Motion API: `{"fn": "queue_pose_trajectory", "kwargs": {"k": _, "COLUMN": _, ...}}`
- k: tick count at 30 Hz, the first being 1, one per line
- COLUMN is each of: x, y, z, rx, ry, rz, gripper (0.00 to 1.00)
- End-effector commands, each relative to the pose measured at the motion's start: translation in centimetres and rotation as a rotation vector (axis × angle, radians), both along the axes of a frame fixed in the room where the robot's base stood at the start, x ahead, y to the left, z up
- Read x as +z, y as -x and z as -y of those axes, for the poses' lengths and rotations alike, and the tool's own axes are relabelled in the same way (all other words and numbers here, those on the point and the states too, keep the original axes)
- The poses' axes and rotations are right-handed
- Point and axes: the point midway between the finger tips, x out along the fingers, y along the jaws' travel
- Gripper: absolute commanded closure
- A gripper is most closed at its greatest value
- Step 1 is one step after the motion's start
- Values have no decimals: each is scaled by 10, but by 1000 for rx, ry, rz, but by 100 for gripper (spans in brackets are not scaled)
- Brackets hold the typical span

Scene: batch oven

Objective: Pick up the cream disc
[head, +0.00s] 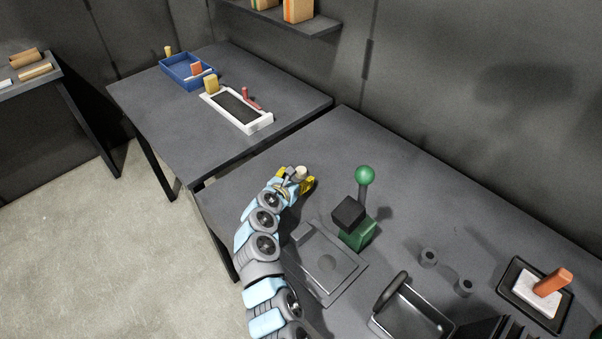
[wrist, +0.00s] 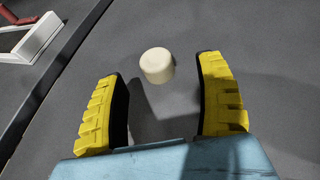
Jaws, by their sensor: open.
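The cream disc (wrist: 157,66) is a short, pale cylinder standing upright on the dark grey table. In the wrist view it sits ahead of the fingertips, a little above the middle of the gap. In the head view the cream disc (head: 300,171) shows at the end of my arm, near the table's far left corner. My gripper (wrist: 165,70) is open, with its yellow fingers spread and nothing between them. It also shows in the head view (head: 294,180), just in front of the disc. Neither finger visibly touches the disc.
A green block with a black top (head: 357,232) and a green-knobbed lever (head: 365,176) stand right of my gripper. A flat grey plate (head: 330,283) lies nearer. A gap separates this table from another one holding a white-framed tray (head: 266,124) and a blue tray (head: 174,73).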

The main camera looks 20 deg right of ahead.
Motion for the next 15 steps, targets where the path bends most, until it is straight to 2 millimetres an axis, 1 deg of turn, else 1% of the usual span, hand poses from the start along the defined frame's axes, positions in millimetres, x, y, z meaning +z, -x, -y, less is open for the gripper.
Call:
{"fn": "queue_pose_trajectory", "kwargs": {"k": 4, "x": -6, "y": -7, "z": 6, "rx": -4, "ry": -2, "rz": -4, "gripper": 29}}
{"fn": "queue_pose_trajectory", "kwargs": {"k": 9, "x": -7, "y": -17, "z": 10, "rx": -1, "ry": -1, "rz": 1, "gripper": 29}}
{"fn": "queue_pose_trajectory", "kwargs": {"k": 15, "x": -14, "y": -24, "z": 19, "rx": -4, "ry": -2, "rz": -1, "gripper": 29}}
